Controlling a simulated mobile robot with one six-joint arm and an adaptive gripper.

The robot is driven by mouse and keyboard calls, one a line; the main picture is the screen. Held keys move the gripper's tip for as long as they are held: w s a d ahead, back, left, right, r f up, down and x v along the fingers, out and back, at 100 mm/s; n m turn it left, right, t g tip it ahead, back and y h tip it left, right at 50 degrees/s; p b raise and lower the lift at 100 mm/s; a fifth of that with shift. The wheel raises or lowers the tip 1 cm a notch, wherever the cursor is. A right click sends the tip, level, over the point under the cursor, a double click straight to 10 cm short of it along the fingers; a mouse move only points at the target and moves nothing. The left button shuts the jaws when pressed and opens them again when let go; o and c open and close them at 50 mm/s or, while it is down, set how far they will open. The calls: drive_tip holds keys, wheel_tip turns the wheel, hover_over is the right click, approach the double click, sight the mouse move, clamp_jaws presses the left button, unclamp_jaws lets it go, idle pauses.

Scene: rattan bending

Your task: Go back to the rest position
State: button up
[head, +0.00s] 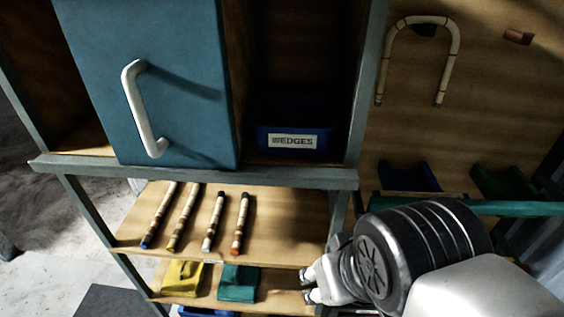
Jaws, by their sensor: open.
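My gripper (307,285) is at the lower middle-right of the head view, at the end of my arm. Its two pale fingertips are apart, with nothing between them. It is in front of the right end of the lower shelves, right of the green item (238,284) in the picture. I cannot tell how far it is from the shelf. Part of the gripper and the shelf's right end are hidden by my arm.
A blue cabinet door (160,60) with a white handle (136,110) stands beside a blue bin (320,137) labelled WEDGES. Several rattan poles (214,222) lie on the shelf below. A yellow item (183,279) is lower. A bent cane (451,60) hangs on the right panel.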

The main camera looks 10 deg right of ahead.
wheel_tip(320, 180, down, 28)
drive_tip(key=b, duration=2.6)
drive_tip(key=shift+r+b, duration=0.2)
drive_tip(key=shift+b, duration=0.2)
drive_tip(key=shift+c, duration=0.3)
